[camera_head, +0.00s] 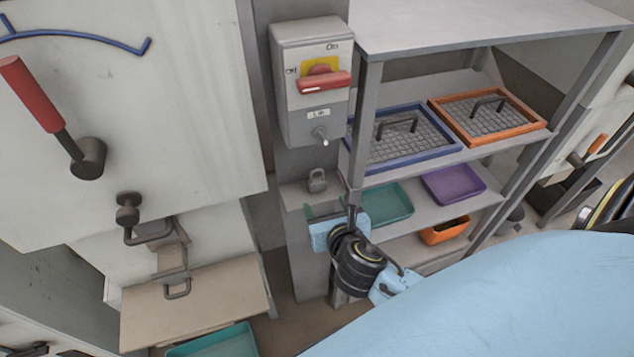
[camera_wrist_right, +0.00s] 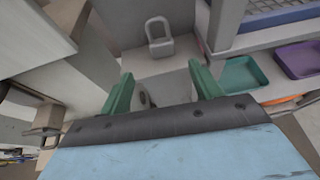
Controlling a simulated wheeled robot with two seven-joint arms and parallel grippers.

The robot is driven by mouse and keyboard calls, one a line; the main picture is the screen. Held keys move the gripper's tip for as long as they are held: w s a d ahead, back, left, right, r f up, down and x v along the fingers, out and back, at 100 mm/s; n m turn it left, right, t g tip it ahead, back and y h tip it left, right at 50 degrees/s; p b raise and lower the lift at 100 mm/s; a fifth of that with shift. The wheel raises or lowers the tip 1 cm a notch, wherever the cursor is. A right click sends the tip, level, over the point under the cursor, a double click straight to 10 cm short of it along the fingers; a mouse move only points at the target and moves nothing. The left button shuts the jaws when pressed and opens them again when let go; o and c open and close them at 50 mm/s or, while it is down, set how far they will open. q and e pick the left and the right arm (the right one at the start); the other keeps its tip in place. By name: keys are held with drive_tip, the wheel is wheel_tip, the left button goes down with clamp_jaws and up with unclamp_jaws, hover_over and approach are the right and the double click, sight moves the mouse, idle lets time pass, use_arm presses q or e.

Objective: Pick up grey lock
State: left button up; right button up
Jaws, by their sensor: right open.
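The grey lock (camera_head: 317,181) stands upright on a small grey ledge below the switch box. In the right wrist view the lock (camera_wrist_right: 159,38) is ahead of the fingers, with its shackle up. My right gripper (camera_wrist_right: 160,85) is open and empty, with its green fingers apart and the lock beyond the gap between them. In the head view my right gripper (camera_head: 330,212) is just below and to the right of the lock, not touching it. My left gripper is not in view.
The switch box (camera_head: 312,85) with a red handle is above the ledge (camera_head: 296,195). To the right is a shelf rack with a blue-rimmed tray (camera_head: 447,132), an orange-rimmed tray (camera_head: 541,122), a teal tray (camera_head: 385,215) and a purple tray (camera_head: 453,184). A rack post stands close to my right gripper.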

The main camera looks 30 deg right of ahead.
sight(318, 186)
drive_tip(key=x, duration=0.3)
drive_tip(key=shift+w+f, duration=0.15)
drive_tip(key=shift+w, duration=0.1)
drive_tip(key=shift+d+r+b+x, duration=0.1)
drive_tip(key=shift+d+b+x, duration=0.05)
drive_tip(key=shift+x, duration=1.2)
drive_tip(key=shift+d+r+b+x, duration=0.1)
drive_tip(key=shift+b+x, duration=0.05)
drive_tip(key=shift+x, duration=1.15)
drive_tip(key=shift+c, duration=0.4)
drive_tip(key=c, duration=1)
